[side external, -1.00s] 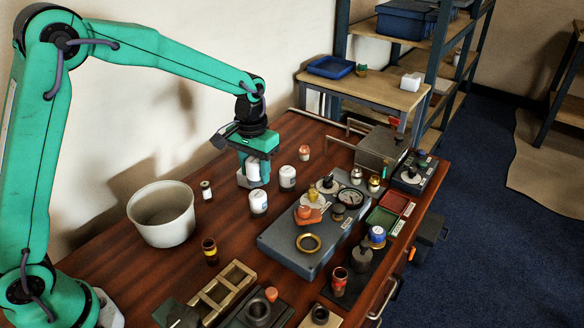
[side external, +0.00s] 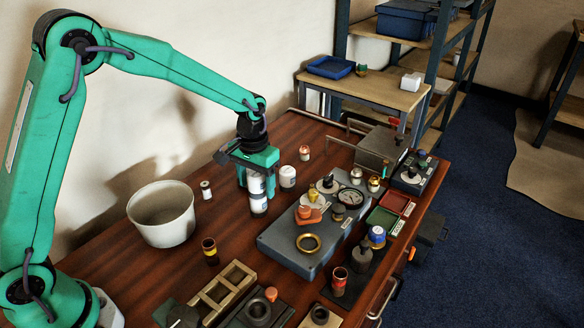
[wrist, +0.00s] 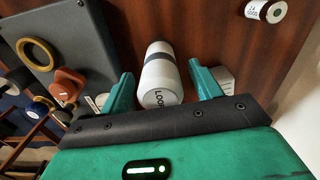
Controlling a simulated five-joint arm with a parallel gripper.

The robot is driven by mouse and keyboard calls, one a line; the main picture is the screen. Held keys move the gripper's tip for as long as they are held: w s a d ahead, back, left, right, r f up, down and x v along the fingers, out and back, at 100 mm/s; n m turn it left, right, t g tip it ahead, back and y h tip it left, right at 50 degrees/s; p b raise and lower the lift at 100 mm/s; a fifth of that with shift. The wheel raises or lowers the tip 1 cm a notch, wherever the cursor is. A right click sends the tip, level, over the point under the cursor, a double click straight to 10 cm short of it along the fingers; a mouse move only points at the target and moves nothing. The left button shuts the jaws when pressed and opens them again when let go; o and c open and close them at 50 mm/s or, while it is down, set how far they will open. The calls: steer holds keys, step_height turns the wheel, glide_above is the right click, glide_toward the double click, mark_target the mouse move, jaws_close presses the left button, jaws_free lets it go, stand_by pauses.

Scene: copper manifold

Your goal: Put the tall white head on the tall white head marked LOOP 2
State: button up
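One tall white head (side external: 257,182) is directly above a second tall white head (side external: 258,205) on the wooden table. They line up and appear to touch, like an upright stack. In the wrist view the white head (wrist: 160,85) lies between my fingers, with part of a LOOP label readable; its number is hidden. My gripper (side external: 256,184) straddles the upper head. In the wrist view my gripper (wrist: 161,73) shows its fingers apart, with a narrow gap beside the head. Another white head (side external: 288,177) stands to the right.
A white bin (side external: 162,215) stands to the left, with a small labelled spool (side external: 206,190) beside it. A grey manifold plate (side external: 290,258) with fittings and a brass ring (side external: 308,243) lies to the right.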

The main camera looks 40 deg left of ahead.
mark_target(253, 174)
steer(key=shift+r, duration=0.1)
step_height(253, 174, up, 12)
steer(key=shift+r, duration=0.1)
stand_by(0.9)
steer(key=shift+s, duration=0.1)
stand_by(0.4)
steer(key=s+a+r+t, duration=0.3)
steer(key=s+r, duration=0.4)
steer(key=s, duration=0.4)
steer(key=s+a+f+m+t, duration=0.1)
steer(key=s+a+f+t, duration=0.1)
steer(key=s, duration=1.1)
steer(key=shift+s+t, duration=0.15)
steer(key=shift+t, duration=0.15)
